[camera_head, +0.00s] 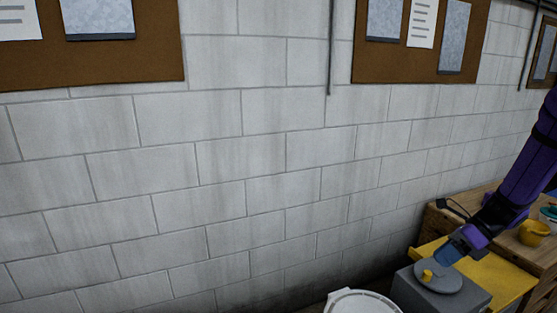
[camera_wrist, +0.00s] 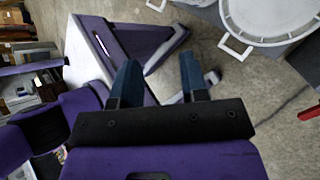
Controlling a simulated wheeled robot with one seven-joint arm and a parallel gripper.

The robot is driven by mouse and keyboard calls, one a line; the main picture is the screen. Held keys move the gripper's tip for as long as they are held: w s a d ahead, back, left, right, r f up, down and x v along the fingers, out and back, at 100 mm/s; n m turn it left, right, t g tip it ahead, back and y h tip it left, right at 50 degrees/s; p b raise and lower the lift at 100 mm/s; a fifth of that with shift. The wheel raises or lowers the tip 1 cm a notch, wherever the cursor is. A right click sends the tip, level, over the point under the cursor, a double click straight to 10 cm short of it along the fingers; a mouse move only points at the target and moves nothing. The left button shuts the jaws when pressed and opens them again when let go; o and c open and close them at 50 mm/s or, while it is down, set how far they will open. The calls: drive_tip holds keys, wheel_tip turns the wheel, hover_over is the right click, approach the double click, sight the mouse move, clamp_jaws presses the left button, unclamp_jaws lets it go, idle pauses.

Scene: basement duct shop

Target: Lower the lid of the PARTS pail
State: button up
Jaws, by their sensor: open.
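No PARTS label is readable in either view, so I cannot tell for sure which container is the pail. A white round container (camera_head: 360,303) is cut off by the bottom edge of the head view. A white round rim with blocky handles shows at the top right of the wrist view (camera_wrist: 235,45), also cut off. My gripper (camera_head: 450,253) is at the lower right of the head view, in front of or over a grey box with a round grey top (camera_head: 440,280); contact is unclear. In the wrist view my gripper (camera_wrist: 158,80) has its blue fingers apart, with nothing between them.
A yellow surface (camera_head: 505,277) lies around the grey box. A wooden bench (camera_head: 480,195) with a yellow bowl (camera_head: 533,233) stands behind, along the block wall (camera_head: 240,170). The wrist view shows concrete floor (camera_wrist: 225,80) and a red item (camera_wrist: 310,113) at the right.

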drive_tip(key=s+a+r+n+t+h, duration=0.3)
drive_tip(key=s+a+r+n+h, duration=0.1)
drive_tip(key=s+r+n, duration=0.6)
drive_tip(key=s+a+r+n+t+h, duration=0.2)
drive_tip(key=s+a+r+n+h, duration=0.3)
drive_tip(key=s+r+n, duration=0.6)
drive_tip(key=shift+a+r+n+t+h, duration=0.35)
drive_tip(key=shift+a+r+n, duration=1.2)
drive_tip(key=shift+n, duration=1.35)
drive_tip(key=shift+w+d+r, duration=0.15)
drive_tip(key=shift+d+r, duration=0.1)
drive_tip(key=shift+d, duration=0.1)
